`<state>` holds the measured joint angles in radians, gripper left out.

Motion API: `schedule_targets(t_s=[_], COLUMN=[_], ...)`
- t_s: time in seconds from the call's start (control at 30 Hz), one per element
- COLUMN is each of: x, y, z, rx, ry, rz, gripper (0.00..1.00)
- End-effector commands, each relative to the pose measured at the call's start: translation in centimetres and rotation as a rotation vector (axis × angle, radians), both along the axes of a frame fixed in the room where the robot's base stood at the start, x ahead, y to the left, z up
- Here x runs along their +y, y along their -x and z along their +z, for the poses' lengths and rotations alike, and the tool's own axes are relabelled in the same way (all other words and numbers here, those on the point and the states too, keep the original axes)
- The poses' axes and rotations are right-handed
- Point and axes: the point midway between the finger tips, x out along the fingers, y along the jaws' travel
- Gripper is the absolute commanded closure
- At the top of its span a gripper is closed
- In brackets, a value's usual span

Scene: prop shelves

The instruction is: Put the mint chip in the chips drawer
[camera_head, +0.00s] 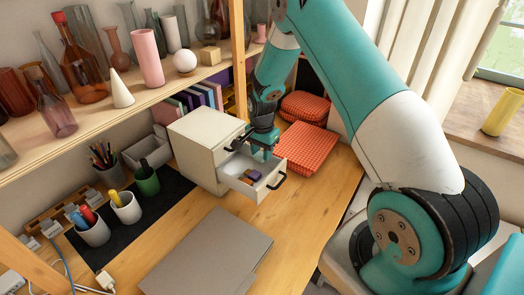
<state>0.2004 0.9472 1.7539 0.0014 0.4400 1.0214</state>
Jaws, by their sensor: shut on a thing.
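A small white drawer unit (192,150) stands on the desk with its lower drawer (270,186) pulled open toward the lower right. Inside the open drawer lie a few small chips (252,176), with purple and yellowish tones. My gripper (265,154) points down over the back part of the open drawer, close to the unit's front. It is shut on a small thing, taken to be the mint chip. The fingers and the small size hide its outline. The upper drawer is closed.
A grey closed laptop (208,258) lies in front of the unit. Cups with markers (126,207) stand on a dark mat to the left. Red checkered cases (298,150) lie just right of the drawer. A shelf with glassware (85,65) overhangs the back.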

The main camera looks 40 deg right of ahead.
Motion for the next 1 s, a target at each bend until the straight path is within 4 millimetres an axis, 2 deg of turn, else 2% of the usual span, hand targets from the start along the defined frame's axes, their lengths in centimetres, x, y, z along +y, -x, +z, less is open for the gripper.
schedule_targets(t_s=[0.17,0.2,0.3,0.57,0.73,1.0], x=[0.0,0.0,0.0,0.0,0.0,0.0], y=[0.0,0.0,0.0,0.0,-0.1,-0.1], z=[-0.7,-0.6,-0.6,-0.5,0.8,6.6], rx=[0.000,0.000,0.000,0.000,-0.002,-0.007], ry=[0.000,0.000,0.000,0.000,0.000,0.002], rz=[0.000,0.000,0.000,0.000,0.000,0.000], gripper=[0.85,0.59,0.38,0.38,0.38,0.38])
